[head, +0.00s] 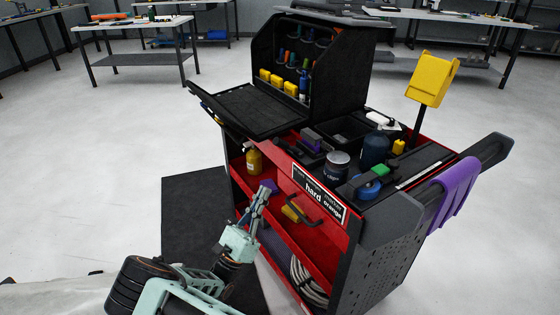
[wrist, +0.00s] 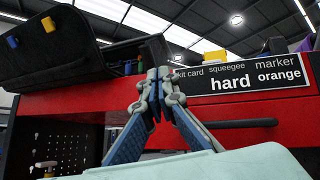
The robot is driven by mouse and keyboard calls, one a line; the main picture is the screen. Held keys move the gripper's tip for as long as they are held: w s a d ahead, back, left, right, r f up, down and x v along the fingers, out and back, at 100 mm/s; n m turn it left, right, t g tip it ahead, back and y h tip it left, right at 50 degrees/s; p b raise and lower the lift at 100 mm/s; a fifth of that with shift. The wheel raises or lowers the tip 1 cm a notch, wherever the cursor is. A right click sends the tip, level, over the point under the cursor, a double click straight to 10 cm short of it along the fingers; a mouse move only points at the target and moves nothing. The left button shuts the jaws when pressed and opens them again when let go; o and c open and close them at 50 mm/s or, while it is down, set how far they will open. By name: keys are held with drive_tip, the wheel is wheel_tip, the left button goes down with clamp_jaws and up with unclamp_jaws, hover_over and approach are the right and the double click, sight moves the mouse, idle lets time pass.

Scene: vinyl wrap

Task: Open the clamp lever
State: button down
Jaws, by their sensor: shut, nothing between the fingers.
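I cannot make out a clamp lever for certain in either view. My gripper (head: 262,193) is shut and empty in front of the red and black tool cart (head: 390,243), near its open red shelves. In the wrist view my gripper's fingertips (wrist: 158,76) are together, in front of the cart's red upper edge and left of the label plate (wrist: 245,77). A black curved handle (head: 322,213) is on the cart's front, right of my gripper in the head view; a dark bar (wrist: 237,123) shows below the label plate in the wrist view.
A yellow bottle (head: 254,161) stands on the cart's upper shelf. A black case (head: 262,107) with its flap down sits on top. A purple cloth (head: 455,192) hangs at the right end. Coiled hose (head: 307,283) lies on the lower shelf. Floor at the left is mostly clear.

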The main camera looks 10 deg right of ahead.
drive_tip(key=f+n+t+y, duration=0.1)
drive_tip(key=a+f+n+t+y, duration=0.1)
drive_tip(key=f+t, duration=0.1)
drive_tip(key=shift+a+f+n, duration=0.15)
drive_tip(key=shift+f+n, duration=0.05)
drive_tip(key=shift+n, duration=0.2)
drive_tip(key=shift+r, duration=0.1)
drive_tip(key=b, duration=0.1)
approach(287, 146)
drive_tip(key=w+r, duration=0.2)
drive_tip(key=r, duration=0.1)
drive_tip(key=w+d+r, duration=0.1)
drive_tip(key=r, duration=0.1)
drive_tip(key=shift+w, duration=0.2)
drive_tip(key=shift+r, duration=0.1)
drive_tip(key=shift+r+m+g+p, duration=0.2)
drive_tip(key=shift+m+g+p, duration=0.2)
drive_tip(key=shift+p, duration=0.2)
